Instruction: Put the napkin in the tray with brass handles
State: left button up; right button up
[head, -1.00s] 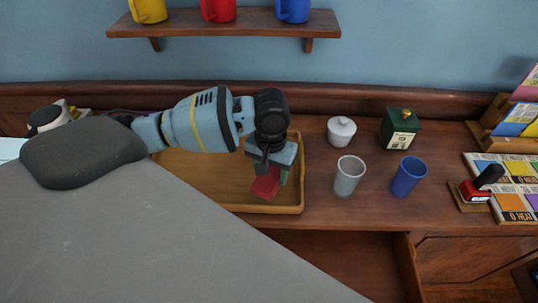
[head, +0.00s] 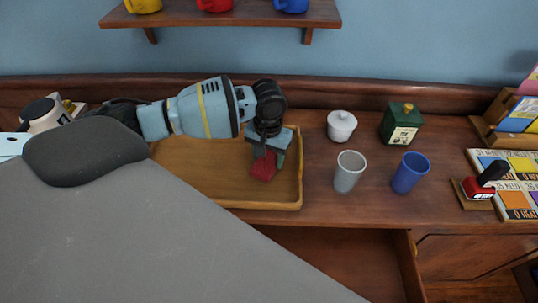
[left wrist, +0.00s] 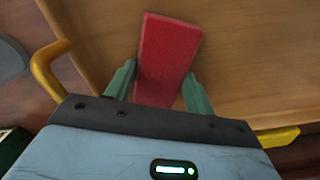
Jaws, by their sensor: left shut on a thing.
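The napkin (head: 263,167) is a red folded piece of cloth. My left gripper (head: 269,155) is shut on it and holds it over the right part of the wooden tray (head: 230,203). In the left wrist view the red napkin (left wrist: 167,58) sits between the two green fingers of my left gripper (left wrist: 160,88), with the tray floor (left wrist: 240,70) behind it. A yellow brass handle (left wrist: 50,70) shows at the left there. I cannot tell whether the napkin touches the tray floor. My right gripper is not in view.
Right of the tray stand a white lidded pot (head: 341,126), a grey cup (head: 349,172), a blue cup (head: 410,173) and a green box (head: 401,124). A stamp (head: 484,182) lies farther right. An open drawer (head: 340,255) is below the counter's front edge.

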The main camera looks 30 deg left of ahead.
aim_at(269, 159)
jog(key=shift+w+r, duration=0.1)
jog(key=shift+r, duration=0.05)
pick_arm(q)
jog(key=o, duration=0.9)
jog(key=shift+o, duration=0.2)
notch_tip(269, 159, up, 12)
jog(key=p, duration=0.1)
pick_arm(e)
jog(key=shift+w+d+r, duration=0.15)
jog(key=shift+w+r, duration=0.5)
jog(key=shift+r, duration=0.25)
pick_arm(q)
jog(key=shift+r, duration=0.1)
